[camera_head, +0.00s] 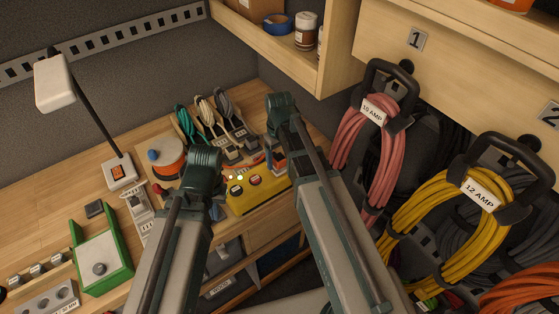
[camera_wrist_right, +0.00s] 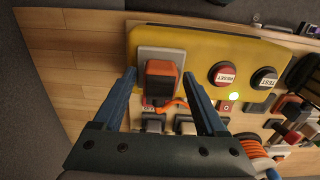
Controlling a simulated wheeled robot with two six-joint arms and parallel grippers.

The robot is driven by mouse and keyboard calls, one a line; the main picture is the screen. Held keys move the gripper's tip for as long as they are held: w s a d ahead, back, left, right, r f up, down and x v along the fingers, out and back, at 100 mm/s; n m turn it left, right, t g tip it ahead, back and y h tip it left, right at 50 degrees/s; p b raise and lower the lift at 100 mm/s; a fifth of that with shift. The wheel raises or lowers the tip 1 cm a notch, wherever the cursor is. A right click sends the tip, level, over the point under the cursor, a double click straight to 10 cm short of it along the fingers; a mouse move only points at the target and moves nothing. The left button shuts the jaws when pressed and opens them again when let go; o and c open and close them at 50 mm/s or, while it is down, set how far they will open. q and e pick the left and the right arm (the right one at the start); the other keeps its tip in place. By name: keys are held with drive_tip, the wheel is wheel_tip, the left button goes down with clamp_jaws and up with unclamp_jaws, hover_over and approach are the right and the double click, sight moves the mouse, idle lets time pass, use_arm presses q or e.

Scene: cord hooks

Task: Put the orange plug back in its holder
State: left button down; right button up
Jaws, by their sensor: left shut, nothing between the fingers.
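The orange plug (camera_wrist_right: 160,82), dark-bodied with an orange edge, stands at a grey plate (camera_wrist_right: 152,54) on the yellow box (camera_wrist_right: 205,40) in the right wrist view. An orange cord (camera_wrist_right: 174,104) runs from near it. I cannot tell how deep it sits. My right gripper (camera_wrist_right: 160,76) is open, with one blue finger on each side of the plug and gaps to both. In the head view the yellow box (camera_head: 262,196) lies between my arms. My left gripper (camera_head: 216,186) is shut and empty at the box's left end; its fingertips are mostly hidden. I cannot pick out the holder for certain.
RESET (camera_wrist_right: 225,75) and TEST (camera_wrist_right: 264,79) buttons and a glowing lamp are beside the plug. An orange cord reel (camera_head: 166,157) and several corded plugs (camera_head: 232,152) stand behind. Cord coils (camera_head: 370,145) hang at the right. The bench at left has free wood.

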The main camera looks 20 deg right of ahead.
sight(279, 158)
clamp_jaws()
drive_tip(key=shift+r, duration=0.15)
drive_tip(key=shift+r+p, duration=2.9)
drive_tip(key=shift+p, duration=0.15)
drive_tip(key=shift+f, duration=0.1)
